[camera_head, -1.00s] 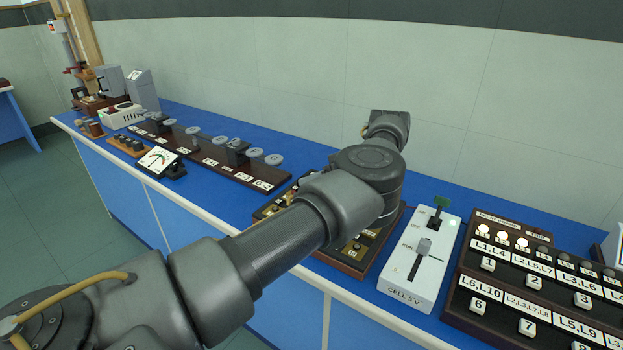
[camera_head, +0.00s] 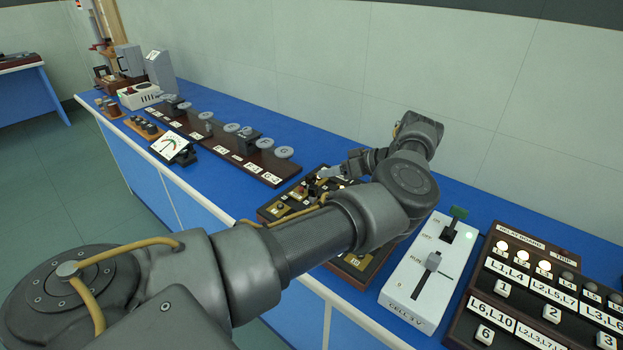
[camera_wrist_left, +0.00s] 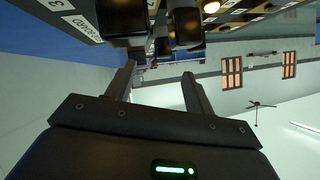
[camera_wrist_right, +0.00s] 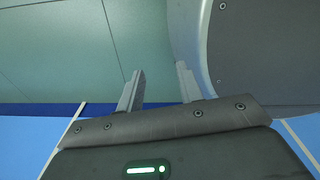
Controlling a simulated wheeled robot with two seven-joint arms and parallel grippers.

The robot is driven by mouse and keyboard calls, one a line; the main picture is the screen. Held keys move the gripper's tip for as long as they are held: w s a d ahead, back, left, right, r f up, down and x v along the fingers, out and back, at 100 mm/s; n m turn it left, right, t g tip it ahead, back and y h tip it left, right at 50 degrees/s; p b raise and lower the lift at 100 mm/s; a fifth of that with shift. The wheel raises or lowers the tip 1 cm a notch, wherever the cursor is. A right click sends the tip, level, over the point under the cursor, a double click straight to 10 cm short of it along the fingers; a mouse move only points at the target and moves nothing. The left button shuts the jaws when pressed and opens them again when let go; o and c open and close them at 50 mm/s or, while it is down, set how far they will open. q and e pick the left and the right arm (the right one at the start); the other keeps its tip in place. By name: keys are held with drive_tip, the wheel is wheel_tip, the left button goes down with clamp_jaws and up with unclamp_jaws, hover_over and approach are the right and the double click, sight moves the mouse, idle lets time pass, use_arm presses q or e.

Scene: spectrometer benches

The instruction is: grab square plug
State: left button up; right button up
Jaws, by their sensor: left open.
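My left gripper (camera_head: 334,173) is open in the head view, low over the dark panel (camera_head: 353,263) with gold plates. Its two fingers (camera_wrist_left: 158,72) show apart in the left wrist view, with nothing seen between them. Dark blocks stand just beyond the fingertips there, one large block (camera_wrist_left: 123,18) and another at its right (camera_wrist_left: 186,28). I cannot tell which piece is the square plug; small dark and red pieces on the panel are partly covered by my gripper and arm. My right gripper (camera_wrist_right: 160,78) is open and empty in the right wrist view.
A white switch box (camera_head: 421,277) stands right of the panel, then a dark board (camera_head: 540,290) with numbered buttons. A long dark rail with discs (camera_head: 222,150) and a meter (camera_head: 172,146) lie to the left. The blue bench top behind the panel is clear.

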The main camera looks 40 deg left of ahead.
sight(315, 176)
use_arm(q)
drive_tip(key=shift+s+a+f, duration=0.1)
drive_tip(key=shift+a, duration=0.25)
drive_tip(key=shift+s+a+f, duration=0.1)
drive_tip(key=shift+a, duration=0.05)
drive_tip(key=shift+a+p, duration=0.1)
drive_tip(key=shift+p, duration=0.2)
drive_tip(key=p+x, duration=0.2)
drive_tip(key=x, duration=0.2)
drive_tip(key=shift+s+a+f+p, duration=0.1)
drive_tip(key=shift+s+f+p, duration=0.1)
drive_tip(key=shift+f+p, duration=0.1)
drive_tip(key=shift+a+f, duration=0.1)
drive_tip(key=shift+a, duration=0.05)
drive_tip(key=shift+c, duration=0.5)
drive_tip(key=shift+f, duration=0.1)
clamp_jaws()
use_arm(e)
drive_tip(key=r, duration=0.1)
drive_tip(key=a+r, duration=0.1)
drive_tip(key=r, duration=0.1)
drive_tip(key=shift+w+r, duration=0.2)
